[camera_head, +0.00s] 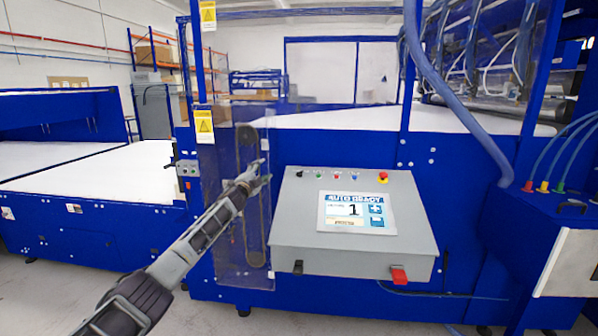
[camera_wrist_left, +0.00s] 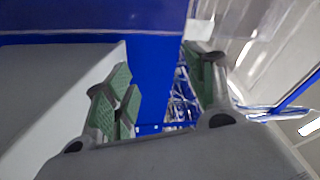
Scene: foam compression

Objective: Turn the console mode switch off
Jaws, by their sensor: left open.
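The grey console (camera_head: 292,222) stands on the blue machine front, with a lit screen (camera_head: 356,211) reading "AUTO" and the number 1. A row of small controls runs along its top edge. The leftmost is a small black knob (camera_head: 299,173), which looks like the mode switch; its setting is too small to read. My left gripper (camera_head: 263,170) is just left of the console's top left corner, apart from the knob. In the left wrist view, its green-padded fingers (camera_wrist_left: 160,97) are spread, with nothing between them. The grey surface at left there may be the console.
A red and yellow emergency button (camera_head: 383,177) ends the control row. A red part (camera_head: 399,275) and a black part (camera_head: 297,267) sit on the console's lower front. A clear panel (camera_head: 228,225) stands left of the console. A blue hose (camera_head: 450,95) hangs to the right.

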